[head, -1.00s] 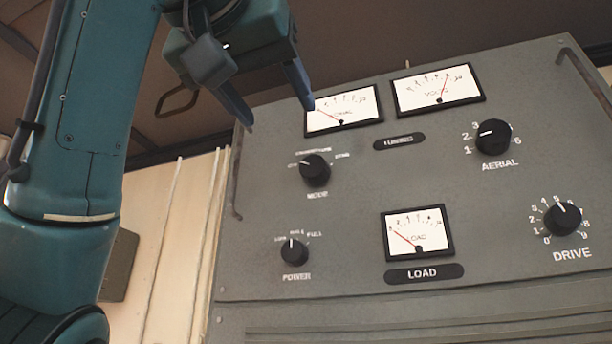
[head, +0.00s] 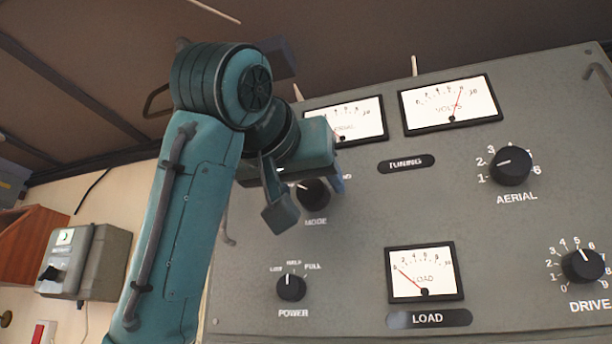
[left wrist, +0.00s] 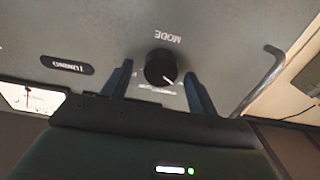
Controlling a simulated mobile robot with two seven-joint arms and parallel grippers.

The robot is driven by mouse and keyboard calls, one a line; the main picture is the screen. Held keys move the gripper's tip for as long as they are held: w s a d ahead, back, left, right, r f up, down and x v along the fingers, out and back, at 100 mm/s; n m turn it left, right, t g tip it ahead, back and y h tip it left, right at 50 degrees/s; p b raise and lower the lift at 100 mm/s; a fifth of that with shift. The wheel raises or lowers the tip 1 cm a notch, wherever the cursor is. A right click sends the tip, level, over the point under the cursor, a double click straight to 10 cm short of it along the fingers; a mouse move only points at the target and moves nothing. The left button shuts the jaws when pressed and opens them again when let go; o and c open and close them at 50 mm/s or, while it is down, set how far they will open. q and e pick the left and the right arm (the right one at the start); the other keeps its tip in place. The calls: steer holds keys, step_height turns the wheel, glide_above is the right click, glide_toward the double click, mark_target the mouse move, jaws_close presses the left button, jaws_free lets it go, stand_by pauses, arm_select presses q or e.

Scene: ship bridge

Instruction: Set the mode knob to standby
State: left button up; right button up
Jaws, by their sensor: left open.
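The mode knob (head: 315,194) is a round black knob on the grey panel, above the word MODE. My left gripper (head: 307,183) is at this knob and partly covers it and its upper labels in the head view. In the left wrist view the mode knob (left wrist: 159,66) sits between the two open blue fingers of my left gripper (left wrist: 160,82), with a gap visible on each side. Its white pointer line points to the lower right there, towards small labels too blurred to read. My right gripper is not in view.
The power knob (head: 291,287) is below the mode knob. Aerial (head: 511,166) and drive (head: 583,266) knobs are to the right. Meters, including the load meter (head: 424,273), sit flush on the panel. A bent metal handle (left wrist: 268,75) stands out at the panel's edge.

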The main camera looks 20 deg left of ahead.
arm_select(q)
steer(key=c, duration=0.9)
steer(key=shift+c, duration=0.2)
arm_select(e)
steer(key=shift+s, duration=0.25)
arm_select(q)
steer(key=m, duration=0.2)
steer(key=shift+m, duration=0.4)
steer(key=m, duration=0.3)
steer(key=shift+d+m+b, duration=0.1)
steer(key=shift+m+b, duration=0.2)
steer(key=shift+b, duration=0.05)
steer(key=shift+m, duration=0.6)
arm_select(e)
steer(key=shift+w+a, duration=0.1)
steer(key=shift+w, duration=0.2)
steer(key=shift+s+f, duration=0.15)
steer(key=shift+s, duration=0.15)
arm_select(q)
steer(key=o, duration=0.9)
